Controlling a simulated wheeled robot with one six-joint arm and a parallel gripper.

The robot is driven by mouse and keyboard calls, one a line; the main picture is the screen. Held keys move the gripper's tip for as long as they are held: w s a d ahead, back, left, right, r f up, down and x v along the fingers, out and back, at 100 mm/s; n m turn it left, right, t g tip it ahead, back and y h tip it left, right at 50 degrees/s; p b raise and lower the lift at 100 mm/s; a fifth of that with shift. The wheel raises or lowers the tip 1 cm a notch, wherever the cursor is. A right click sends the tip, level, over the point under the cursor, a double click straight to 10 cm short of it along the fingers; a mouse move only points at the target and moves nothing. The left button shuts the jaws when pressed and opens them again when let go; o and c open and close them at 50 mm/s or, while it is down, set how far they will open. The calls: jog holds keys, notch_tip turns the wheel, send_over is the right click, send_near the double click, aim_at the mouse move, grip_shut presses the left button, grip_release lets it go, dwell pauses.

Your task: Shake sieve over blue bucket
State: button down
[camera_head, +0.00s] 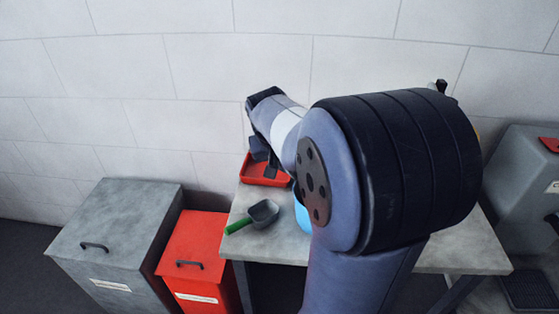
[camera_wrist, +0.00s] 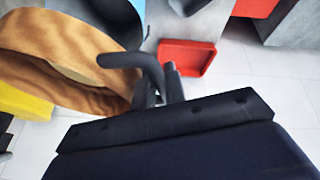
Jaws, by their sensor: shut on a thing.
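The sieve (camera_wrist: 85,55) has a round, brown wooden rim and fills the left of the wrist view, tilted there. In the head view my gripper (camera_head: 262,155) shows above the red tray, and my arm hides the sieve. The blue bucket (camera_head: 303,216) stands on the table, mostly hidden behind my arm. In the wrist view part of the bucket (camera_wrist: 141,8) shows beyond the sieve, which overlaps it in the picture. I cannot tell how much of the sieve is above the bucket.
A red tray (camera_head: 262,180) lies on the grey table (camera_head: 270,247). A grey scoop with a green handle (camera_head: 239,226) lies at the table's near left. A red bin (camera_head: 195,245) and a larger grey bin (camera_head: 120,225) stand left of the table. A yellow thing (camera_wrist: 28,103) shows beside the sieve.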

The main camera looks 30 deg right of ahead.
notch_tip(320, 180, down, 6)
jog(key=b, duration=0.4)
jog(key=shift+d+f+b, duration=0.15)
jog(key=shift+d+b, duration=0.1)
jog(key=shift+b, duration=0.15)
dwell(0.6)
jog(key=shift+s+a, duration=0.1)
